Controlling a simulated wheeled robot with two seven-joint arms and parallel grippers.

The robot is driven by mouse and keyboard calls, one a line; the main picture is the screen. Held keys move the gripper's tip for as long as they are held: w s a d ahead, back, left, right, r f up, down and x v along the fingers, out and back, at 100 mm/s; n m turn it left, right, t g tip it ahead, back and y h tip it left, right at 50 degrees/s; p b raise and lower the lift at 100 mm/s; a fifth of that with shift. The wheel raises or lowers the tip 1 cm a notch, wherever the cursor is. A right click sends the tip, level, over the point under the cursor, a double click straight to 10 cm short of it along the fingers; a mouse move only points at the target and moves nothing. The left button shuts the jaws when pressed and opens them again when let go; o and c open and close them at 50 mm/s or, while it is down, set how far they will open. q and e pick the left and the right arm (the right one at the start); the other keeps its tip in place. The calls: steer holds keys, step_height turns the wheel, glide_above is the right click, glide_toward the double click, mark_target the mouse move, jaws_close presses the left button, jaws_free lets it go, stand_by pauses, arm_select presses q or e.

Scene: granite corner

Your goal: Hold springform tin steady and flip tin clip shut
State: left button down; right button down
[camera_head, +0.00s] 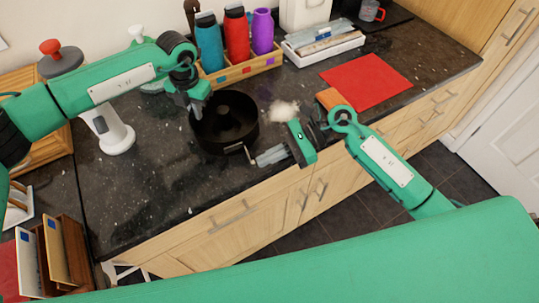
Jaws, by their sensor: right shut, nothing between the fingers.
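The dark round springform tin (225,138) stands upright and open on the granite counter. Its small light metal clip (249,154) sticks out from the front right of its wall; at this size I cannot tell how far it is swung. My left gripper (196,110) points down at the tin's left rear rim, and its fingertips overlap the rim. Whether they pinch it is too small to tell. My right gripper (268,157) is shut and empty, with its fingertips just right of the clip, close to it; contact is unclear.
Behind the tin stands a wooden caddy (242,72) with several bottles. A white tray (322,48), red mat (365,82) and wooden block (329,98) lie to the right, near a fluffy pale item (284,110). A white-handled item (112,132) is at left. The front-left counter is clear.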

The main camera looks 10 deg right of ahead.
steer(key=shift+s+a+m+t, duration=0.3)
steer(key=shift+m+t, duration=0.3)
steer(key=shift+s+a+m+t, duration=0.3)
steer(key=shift+m+t, duration=0.15)
steer(key=shift+t, duration=0.2)
steer(key=shift+s+a+m+t, duration=0.15)
steer(key=shift+a+m+t, duration=0.1)
steer(key=shift+m+t, duration=0.3)
steer(key=shift+s+a+t, duration=0.15)
steer(key=shift+a, duration=0.35)
steer(key=shift+s+a+t, duration=0.15)
steer(key=shift+a, duration=0.35)
steer(key=a+m+t, duration=0.1)
steer(key=m+t, duration=0.1)
steer(key=t, duration=0.1)
steer(key=shift+s+a+m+h, duration=0.2)
steer(key=shift+a+m+h, duration=0.2)
steer(key=shift+w+a+t, duration=0.2)
steer(key=shift+a+t, duration=0.2)
steer(key=shift+a, duration=0.3)
steer(key=shift+w+a, duration=0.25)
steer(key=shift+a, duration=0.35)
steer(key=shift+w+a, duration=0.25)
steer(key=shift+a, duration=0.3)
steer(key=shift+w+d, duration=0.1)
steer(key=shift+w+d, duration=0.5)
